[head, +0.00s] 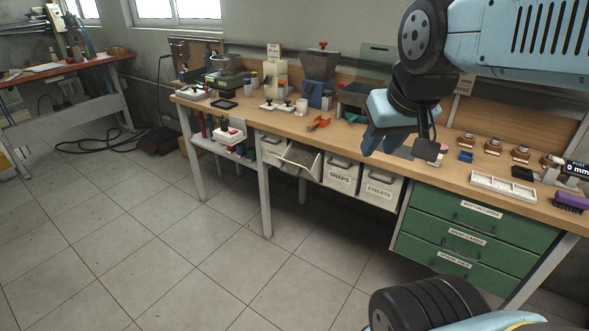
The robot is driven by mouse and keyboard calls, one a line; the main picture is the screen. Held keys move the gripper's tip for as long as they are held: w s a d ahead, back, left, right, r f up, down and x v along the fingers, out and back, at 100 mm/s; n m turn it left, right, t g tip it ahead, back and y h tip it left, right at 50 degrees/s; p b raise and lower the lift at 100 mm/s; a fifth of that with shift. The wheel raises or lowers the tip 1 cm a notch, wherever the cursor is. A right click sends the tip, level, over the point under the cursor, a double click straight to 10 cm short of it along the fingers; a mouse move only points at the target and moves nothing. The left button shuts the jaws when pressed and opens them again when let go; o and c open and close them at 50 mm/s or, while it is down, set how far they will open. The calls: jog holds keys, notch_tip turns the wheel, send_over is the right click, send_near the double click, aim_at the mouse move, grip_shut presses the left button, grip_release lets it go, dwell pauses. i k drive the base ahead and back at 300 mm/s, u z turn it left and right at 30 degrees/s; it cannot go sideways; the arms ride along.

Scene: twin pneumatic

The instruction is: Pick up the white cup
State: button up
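A small white cup-like vessel (301,107) stands on the wooden workbench (345,137), left of the middle of the bench. It looks upright, though it is too small to see inside. My gripper (384,143) hangs from my light-blue arm at the upper right, in front of the bench and to the right of the cup. It is apart from the cup. Its fingers overlap one another from this angle, so their opening does not show. I see nothing held in it.
A red clamp-like tool (319,122) lies right of the cup. A grey hopper (319,66) on a blue base stands behind it. White bins (341,173) and green drawers (470,235) sit below the bench top. The tiled floor (190,240) in front is clear.

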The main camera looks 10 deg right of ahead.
aim_at(301, 104)
jog(key=u, duration=1.4)
jog(key=i, duration=4.5)
